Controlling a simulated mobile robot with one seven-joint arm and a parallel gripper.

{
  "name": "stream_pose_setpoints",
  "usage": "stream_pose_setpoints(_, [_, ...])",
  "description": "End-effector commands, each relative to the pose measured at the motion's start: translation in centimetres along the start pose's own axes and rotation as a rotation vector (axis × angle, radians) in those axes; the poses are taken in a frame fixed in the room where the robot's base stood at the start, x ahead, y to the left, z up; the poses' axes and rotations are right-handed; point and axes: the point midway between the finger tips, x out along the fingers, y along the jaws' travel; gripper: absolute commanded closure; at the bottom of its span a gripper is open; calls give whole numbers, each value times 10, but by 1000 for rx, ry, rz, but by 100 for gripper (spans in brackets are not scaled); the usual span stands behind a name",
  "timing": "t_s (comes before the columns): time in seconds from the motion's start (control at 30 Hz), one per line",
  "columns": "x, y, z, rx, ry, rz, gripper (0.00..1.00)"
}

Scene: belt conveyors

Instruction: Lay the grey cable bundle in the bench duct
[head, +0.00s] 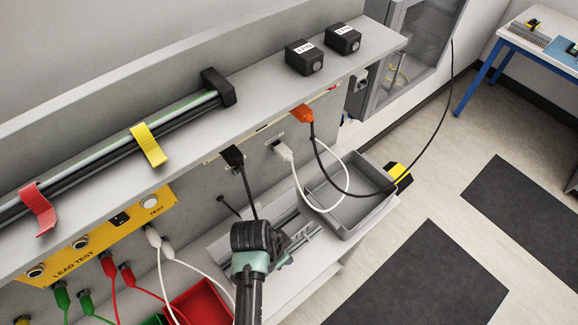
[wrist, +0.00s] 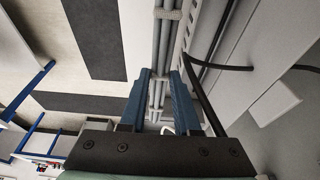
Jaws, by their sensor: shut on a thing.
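The grey cable bundle (wrist: 168,38), several grey strands with pale ties, runs up the picture between my two blue fingers in the wrist view. My gripper (wrist: 161,82) is shut on it. A pale slotted duct wall (wrist: 196,32) runs alongside, just right of the bundle. In the head view my gripper (head: 280,256) is low over the bench, its fingers mostly hidden by my wrist. Grey lengths of the bundle or duct (head: 298,233) show beyond it, too small to tell apart. I cannot tell whether the bundle touches the duct.
A grey tray (head: 345,225) stands right of my gripper, a red bin (head: 200,302) to its left. A black plug lead (head: 248,185), a white lead (head: 298,185) and an orange-plugged black cable (head: 325,155) hang close by. A shelf (head: 190,130) overhangs the bench behind.

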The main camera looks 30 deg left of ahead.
Motion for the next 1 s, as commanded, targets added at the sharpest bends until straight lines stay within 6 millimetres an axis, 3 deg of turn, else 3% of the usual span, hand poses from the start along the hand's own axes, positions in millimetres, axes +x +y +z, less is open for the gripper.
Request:
stream_pose_setpoints(0.67, [10,-69,3,-2,1,-2,100])
stream_pose_setpoints(1.0, [42,-69,12,0,0,0,100])
